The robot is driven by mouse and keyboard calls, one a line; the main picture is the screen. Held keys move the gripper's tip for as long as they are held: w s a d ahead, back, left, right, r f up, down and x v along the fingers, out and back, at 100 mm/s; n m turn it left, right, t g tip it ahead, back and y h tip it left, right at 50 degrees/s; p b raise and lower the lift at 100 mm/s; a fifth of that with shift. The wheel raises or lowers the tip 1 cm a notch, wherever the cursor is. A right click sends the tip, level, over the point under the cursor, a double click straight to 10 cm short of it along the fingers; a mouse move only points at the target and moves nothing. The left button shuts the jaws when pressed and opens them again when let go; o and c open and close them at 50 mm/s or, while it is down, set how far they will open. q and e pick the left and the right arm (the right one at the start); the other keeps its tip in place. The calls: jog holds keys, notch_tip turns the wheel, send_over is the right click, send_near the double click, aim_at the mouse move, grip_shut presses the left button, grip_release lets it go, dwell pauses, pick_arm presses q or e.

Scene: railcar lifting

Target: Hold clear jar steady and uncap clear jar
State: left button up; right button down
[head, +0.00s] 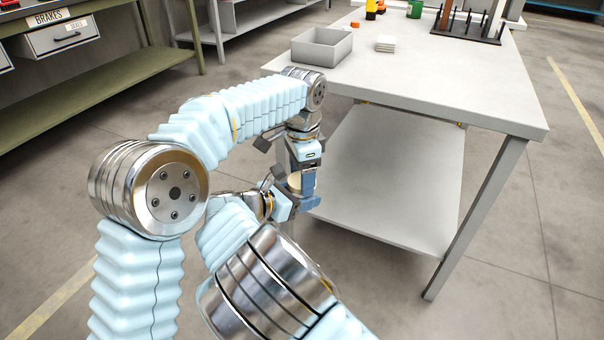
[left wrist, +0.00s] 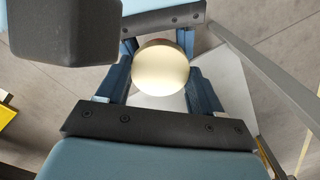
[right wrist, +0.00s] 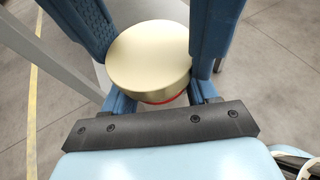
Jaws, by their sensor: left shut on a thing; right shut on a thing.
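The clear jar is mostly hidden below its round pale-gold lid (right wrist: 150,60). A thin red edge (right wrist: 163,100) shows just under the lid in the right wrist view. The lid also shows in the left wrist view (left wrist: 160,67) and, small, in the head view (head: 294,181). My left gripper (head: 297,180) points down from above, its blue fingers on both sides of the lid, shut on it. My right gripper (head: 294,204) comes in from the side, lower down, shut on the jar under the lid. The jar is held in the air beside the table.
The grey table (head: 440,95) stands just beyond, with a lower shelf (head: 385,175). On its top are a grey bin (head: 322,47), white tiles (head: 383,43) and a dark rack (head: 465,28). Open floor lies right.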

pick_arm(q)
jog(key=n, duration=0.6)
jog(key=shift+n, duration=0.4)
jog(key=o, duration=1.2)
jog(key=shift+c, duration=0.2)
notch_tip(320, 180, up, 4)
jog(key=shift+r, duration=0.25)
jog(key=shift+c, duration=0.3)
notch_tip(320, 180, up, 3)
jog(key=m, duration=0.6)
jog(key=shift+f+m, duration=0.1)
jog(key=shift+m, duration=0.2)
notch_tip(320, 180, down, 7)
jog(key=shift+f, duration=0.2)
